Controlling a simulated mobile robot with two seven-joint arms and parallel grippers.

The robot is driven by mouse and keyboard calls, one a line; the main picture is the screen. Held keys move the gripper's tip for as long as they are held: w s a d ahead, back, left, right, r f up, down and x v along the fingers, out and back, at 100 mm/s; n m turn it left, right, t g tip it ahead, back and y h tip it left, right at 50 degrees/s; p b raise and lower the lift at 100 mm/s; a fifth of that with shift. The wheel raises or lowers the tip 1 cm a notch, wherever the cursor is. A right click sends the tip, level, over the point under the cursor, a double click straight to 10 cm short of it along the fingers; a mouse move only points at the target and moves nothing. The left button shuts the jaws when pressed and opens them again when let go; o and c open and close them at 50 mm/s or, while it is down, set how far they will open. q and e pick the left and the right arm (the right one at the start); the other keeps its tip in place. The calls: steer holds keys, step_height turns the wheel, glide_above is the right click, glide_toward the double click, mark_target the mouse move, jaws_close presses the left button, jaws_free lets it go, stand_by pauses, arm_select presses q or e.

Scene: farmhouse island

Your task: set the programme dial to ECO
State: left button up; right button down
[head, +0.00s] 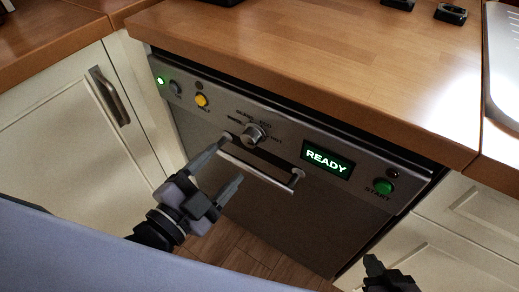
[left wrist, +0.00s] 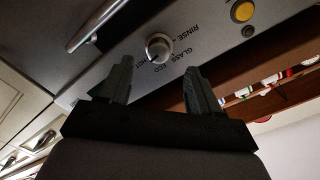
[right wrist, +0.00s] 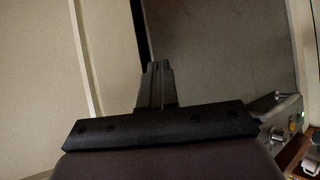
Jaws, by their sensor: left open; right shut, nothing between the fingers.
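The programme dial (head: 254,134) is a round silver knob on the dishwasher's front panel, with printed labels around it.
The dishwasher handle bar (head: 258,172) runs just below the dial, close to my left fingers. The display (head: 327,160) reads READY. A green START button (head: 383,187) is at the right, a yellow button (head: 201,100) at the left. The wooden worktop (head: 330,60) overhangs the panel.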

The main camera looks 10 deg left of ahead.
mark_target(248, 143)
arm_select(q)
steer(key=shift+d+r+b+x, duration=0.15)
steer(key=shift+b+x, duration=0.1)
steer(key=shift+x, duration=1.6)
steer(key=shift+d+r+b+x, duration=0.1)
steer(key=shift+d+b+x, duration=0.1)
steer(key=shift+x, duration=1.65)
steer(key=shift+s, duration=0.1)
steer(key=c, duration=1)
